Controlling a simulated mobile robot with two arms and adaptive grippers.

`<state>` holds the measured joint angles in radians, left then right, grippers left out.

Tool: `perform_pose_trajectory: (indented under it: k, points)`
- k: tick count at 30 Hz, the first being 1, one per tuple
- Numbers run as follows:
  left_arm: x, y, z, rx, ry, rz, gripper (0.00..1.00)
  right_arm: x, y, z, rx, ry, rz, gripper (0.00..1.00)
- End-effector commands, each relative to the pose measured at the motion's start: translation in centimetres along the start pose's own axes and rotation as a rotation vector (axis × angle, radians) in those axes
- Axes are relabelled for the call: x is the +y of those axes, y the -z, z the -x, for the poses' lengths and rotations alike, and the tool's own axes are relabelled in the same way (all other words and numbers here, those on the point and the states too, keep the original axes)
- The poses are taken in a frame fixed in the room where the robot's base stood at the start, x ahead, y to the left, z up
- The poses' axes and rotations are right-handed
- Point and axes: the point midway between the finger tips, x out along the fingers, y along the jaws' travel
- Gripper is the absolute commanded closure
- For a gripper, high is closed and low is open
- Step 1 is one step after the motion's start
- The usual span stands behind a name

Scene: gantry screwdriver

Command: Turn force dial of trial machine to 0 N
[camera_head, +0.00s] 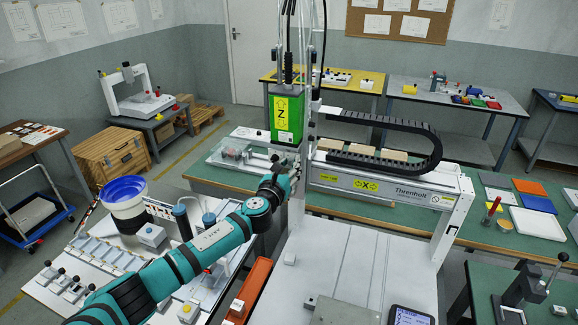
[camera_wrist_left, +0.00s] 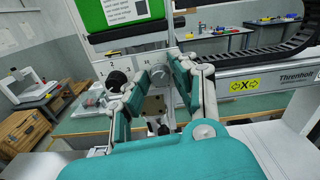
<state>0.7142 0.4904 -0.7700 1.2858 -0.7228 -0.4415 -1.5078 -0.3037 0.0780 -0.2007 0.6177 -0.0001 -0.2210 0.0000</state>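The trial machine is a gantry with a green Z head (camera_head: 285,115) above a green bench. In the left wrist view a pale panel (camera_wrist_left: 118,66) with small numbers sits below this green head. A grey round knob (camera_wrist_left: 158,66) shows on it between my left fingertips; I take it for the force dial. A black knob (camera_wrist_left: 117,79) sits to its left. My left gripper (camera_head: 284,172) reaches the front of the machine below the head; its fingers (camera_wrist_left: 160,76) stand apart on both sides of the grey knob. Contact and the dial's marking cannot be made out. My right gripper is not in view.
The white X beam (camera_head: 380,187) with a black cable chain (camera_head: 420,135) lies right of my gripper. A white machine table (camera_head: 350,255) and a dark screen (camera_head: 410,316) are in front. A feeder with a blue bowl (camera_head: 124,192) stands left.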

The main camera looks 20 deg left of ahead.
Motion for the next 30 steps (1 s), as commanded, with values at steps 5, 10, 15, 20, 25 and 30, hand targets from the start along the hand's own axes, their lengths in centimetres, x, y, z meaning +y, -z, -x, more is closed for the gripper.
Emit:
perform_pose_trajectory:
  k: [5,10,15,20,25,30]
  points:
    - [0.02,0.02,0.02,0.000,0.000,0.000,0.99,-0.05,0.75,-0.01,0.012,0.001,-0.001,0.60]
    - [0.02,0.02,0.02,0.000,0.000,0.000,1.00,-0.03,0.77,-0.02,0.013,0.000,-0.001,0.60]
    - [0.02,0.05,0.02,0.000,0.000,0.020,1.00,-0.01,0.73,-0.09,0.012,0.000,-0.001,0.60]
    - [0.02,0.07,0.02,0.000,0.000,0.080,1.00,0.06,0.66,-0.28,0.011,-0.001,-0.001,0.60]
    - [0.03,0.07,0.01,-0.001,0.000,0.194,1.00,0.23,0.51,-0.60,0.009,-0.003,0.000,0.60]
    - [-0.01,0.13,0.03,0.000,0.001,0.348,1.00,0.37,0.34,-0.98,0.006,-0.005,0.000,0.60]
